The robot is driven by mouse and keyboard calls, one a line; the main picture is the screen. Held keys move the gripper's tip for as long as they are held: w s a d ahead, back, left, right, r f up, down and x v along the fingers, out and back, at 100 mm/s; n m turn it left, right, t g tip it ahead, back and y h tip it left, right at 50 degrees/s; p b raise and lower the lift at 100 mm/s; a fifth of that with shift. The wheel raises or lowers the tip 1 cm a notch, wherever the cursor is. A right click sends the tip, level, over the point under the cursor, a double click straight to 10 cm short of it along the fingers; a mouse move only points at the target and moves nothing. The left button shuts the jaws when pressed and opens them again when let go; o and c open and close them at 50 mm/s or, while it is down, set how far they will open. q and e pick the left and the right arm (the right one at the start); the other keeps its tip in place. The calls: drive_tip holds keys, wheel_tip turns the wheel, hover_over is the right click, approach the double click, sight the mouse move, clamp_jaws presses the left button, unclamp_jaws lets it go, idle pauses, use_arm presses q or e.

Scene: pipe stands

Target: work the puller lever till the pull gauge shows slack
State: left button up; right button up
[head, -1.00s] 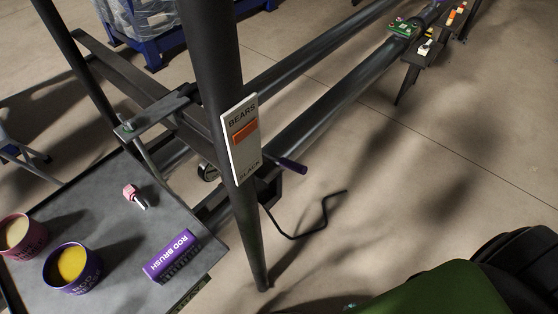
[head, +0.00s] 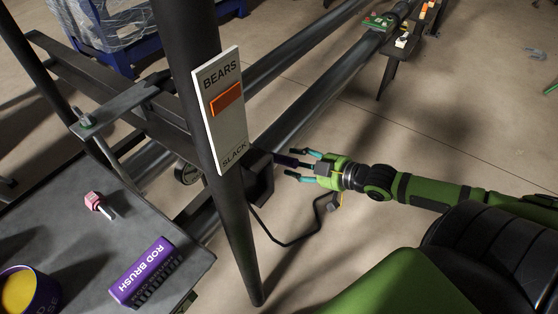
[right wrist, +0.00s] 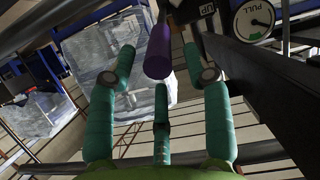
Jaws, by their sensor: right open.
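The puller lever has a dark purple handle (head: 287,160) that sticks out to the right behind the post. In the right wrist view the handle (right wrist: 158,52) shows between my fingers. My right gripper (head: 302,166) is open at the handle's end, its fingers spread around it and not closed on it. The round pull gauge (head: 187,173) is partly hidden behind the post. In the right wrist view the gauge (right wrist: 253,19) reads PULL, with its needle toward the lower right. A white board (head: 222,112) reads BEARS at top and SLACK at bottom; its orange marker (head: 227,98) sits near BEARS. My left gripper is out of view.
A dark post (head: 190,60) stands just left of my right gripper. A grey tray table (head: 60,225) at lower left holds a purple rod brush box (head: 146,270), a pink-headed piece (head: 95,202) and a tub (head: 25,290). A black cable (head: 290,243) hangs below the gripper.

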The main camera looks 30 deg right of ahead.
sight(282, 160)
drive_tip(key=b+x, duration=0.1)
drive_tip(key=x, duration=0.3)
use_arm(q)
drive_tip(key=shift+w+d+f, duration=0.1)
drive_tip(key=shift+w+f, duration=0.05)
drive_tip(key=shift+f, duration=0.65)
use_arm(e)
drive_tip(key=shift+x, duration=0.95)
drive_tip(key=shift+c, duration=0.4)
